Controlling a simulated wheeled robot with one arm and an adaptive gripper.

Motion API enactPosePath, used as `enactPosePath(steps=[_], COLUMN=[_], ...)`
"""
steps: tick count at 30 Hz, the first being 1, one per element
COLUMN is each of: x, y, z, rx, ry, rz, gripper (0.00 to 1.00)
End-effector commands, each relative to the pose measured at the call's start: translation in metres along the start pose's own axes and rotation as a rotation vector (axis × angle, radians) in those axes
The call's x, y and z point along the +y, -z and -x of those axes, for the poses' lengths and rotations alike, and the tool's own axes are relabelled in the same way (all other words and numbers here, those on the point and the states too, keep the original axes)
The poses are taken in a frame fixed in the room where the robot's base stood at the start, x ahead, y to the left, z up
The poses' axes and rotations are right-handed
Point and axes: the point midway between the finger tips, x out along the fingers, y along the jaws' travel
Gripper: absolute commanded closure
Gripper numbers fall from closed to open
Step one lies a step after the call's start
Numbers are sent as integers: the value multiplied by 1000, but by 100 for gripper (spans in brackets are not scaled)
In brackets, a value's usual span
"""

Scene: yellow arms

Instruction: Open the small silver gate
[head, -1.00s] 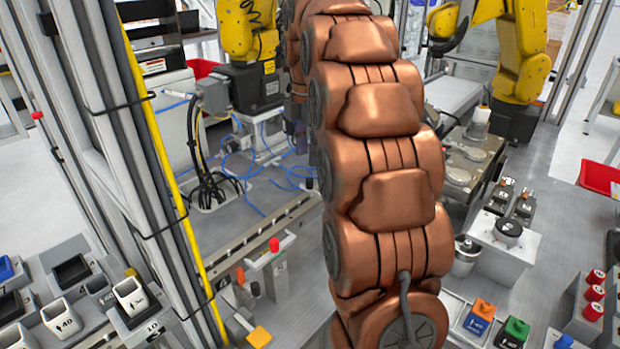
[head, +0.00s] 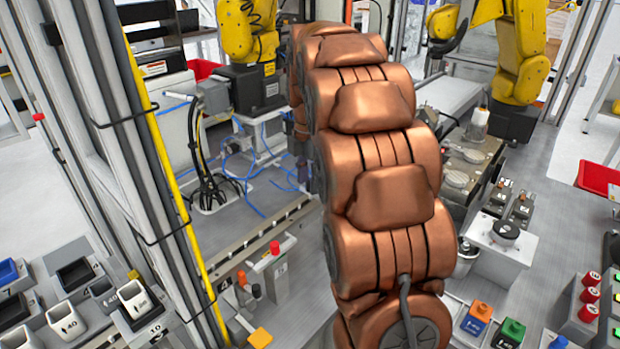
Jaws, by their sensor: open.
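A small silver fixture (head: 277,283) with a red knob on top stands left of my arm, at the front end of a metal rail. I cannot tell for sure whether it is the small silver gate. No other part is clearly a gate. My copper-coloured arm fills the middle of the view and reaches away from me. Its far end is hidden behind its own links, so my gripper does not show. Whatever lies behind the arm is hidden.
A silver frame post with a yellow strip (head: 170,190) stands at left. Yellow robot arms (head: 248,30) stand at the back. White cups (head: 66,321) sit lower left. An orange block (head: 478,318) and a green block (head: 511,332) sit lower right. Blue cables lie on the grey deck.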

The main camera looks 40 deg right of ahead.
Motion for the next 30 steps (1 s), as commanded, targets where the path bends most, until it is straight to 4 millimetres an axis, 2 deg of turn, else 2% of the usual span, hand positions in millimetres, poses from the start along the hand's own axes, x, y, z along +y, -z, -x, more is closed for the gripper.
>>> enactPosePath(steps=[13, 25, 30], x=[0, 0, 0], y=[0, 0, 0], z=[-5, -5, -5], rx=[-1, -1, -1], ry=[-2, -2, -2], rz=[0, 0, 0], gripper=[58, 100, 100])
